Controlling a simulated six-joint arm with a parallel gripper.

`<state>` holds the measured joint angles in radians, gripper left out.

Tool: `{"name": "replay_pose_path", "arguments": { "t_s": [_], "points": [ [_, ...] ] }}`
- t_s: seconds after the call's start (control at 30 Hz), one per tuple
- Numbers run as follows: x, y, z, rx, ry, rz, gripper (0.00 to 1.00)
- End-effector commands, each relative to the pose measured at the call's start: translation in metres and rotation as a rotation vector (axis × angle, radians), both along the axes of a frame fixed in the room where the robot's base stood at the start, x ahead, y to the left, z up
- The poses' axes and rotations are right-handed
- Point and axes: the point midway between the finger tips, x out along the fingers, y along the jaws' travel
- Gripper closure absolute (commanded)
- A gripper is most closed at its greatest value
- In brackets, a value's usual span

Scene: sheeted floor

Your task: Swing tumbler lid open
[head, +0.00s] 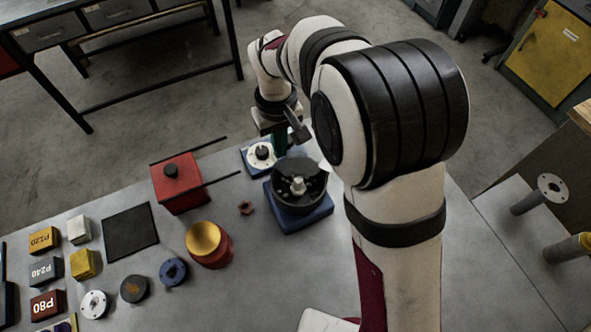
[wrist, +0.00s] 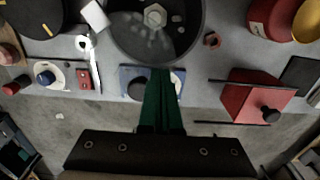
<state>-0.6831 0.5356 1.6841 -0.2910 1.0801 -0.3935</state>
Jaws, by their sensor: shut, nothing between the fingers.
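The tumbler looks like a round black drum (head: 299,183) on a blue base (head: 298,219). Its inside shows from above, with a pale central post and nut; the drum also fills the top middle of the wrist view (wrist: 182,45). A black disc (wrist: 32,14) with a yellow mark lies left of it in the wrist view; I cannot tell if this is the lid. My gripper (wrist: 161,72) has green fingers, shut and empty. They are just past the drum's far side, over a blue plate with a black knob (wrist: 137,90).
A red box (head: 179,186) with black rods stands left of the drum. A red and gold round pot (head: 204,243) and a small brown nut (head: 246,208) sit nearer. Labelled blocks and discs fill the left. A white tool (wrist: 93,62) lies left in the wrist view.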

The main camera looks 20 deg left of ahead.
Motion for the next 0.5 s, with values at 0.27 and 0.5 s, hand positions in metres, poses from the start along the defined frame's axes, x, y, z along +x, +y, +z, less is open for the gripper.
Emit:
{"name": "replay_pose_path", "arguments": {
  "t_s": [0.27,0.5],
  "points": [
    [0.002,0.0,0.0,0.001,-0.001,0.0,1.0],
    [0.021,0.001,0.0,0.001,-0.002,-0.001,1.0]
  ]
}}
